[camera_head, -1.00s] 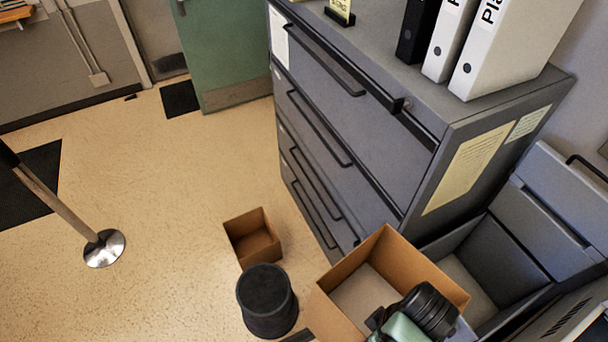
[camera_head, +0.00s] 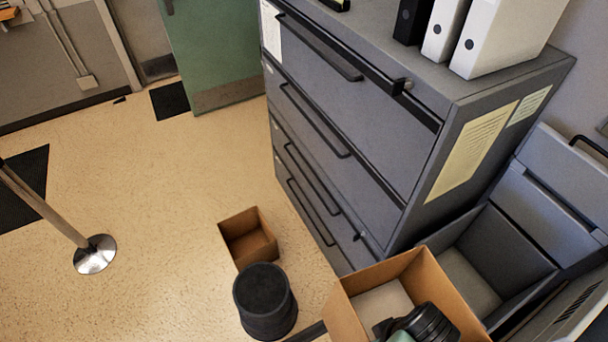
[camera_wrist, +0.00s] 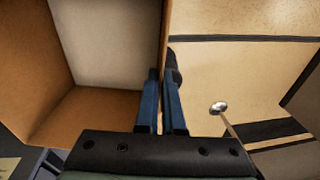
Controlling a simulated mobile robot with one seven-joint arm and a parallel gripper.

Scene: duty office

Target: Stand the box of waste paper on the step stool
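A large open cardboard box (camera_head: 352,309) with a pale, paper-like layer inside is at the bottom right of the head view. It fills the left of the wrist view (camera_wrist: 60,95). My gripper (camera_wrist: 162,85) has one finger on each side of the box's side wall and is shut on it. In the head view my dark gripper covers part of the box, and the box's lower part is cut off by the frame. The round black step stool (camera_head: 265,300) stands on the floor just left of the held box in the picture. Its top is bare.
A smaller open cardboard box (camera_head: 248,240) sits on the floor behind the stool. A grey filing cabinet (camera_head: 350,130) with binders stands behind the held box, and an open grey bin or drawer (camera_head: 505,255) is to its right. A post with a round base (camera_head: 95,254) stands left. Floor between is clear.

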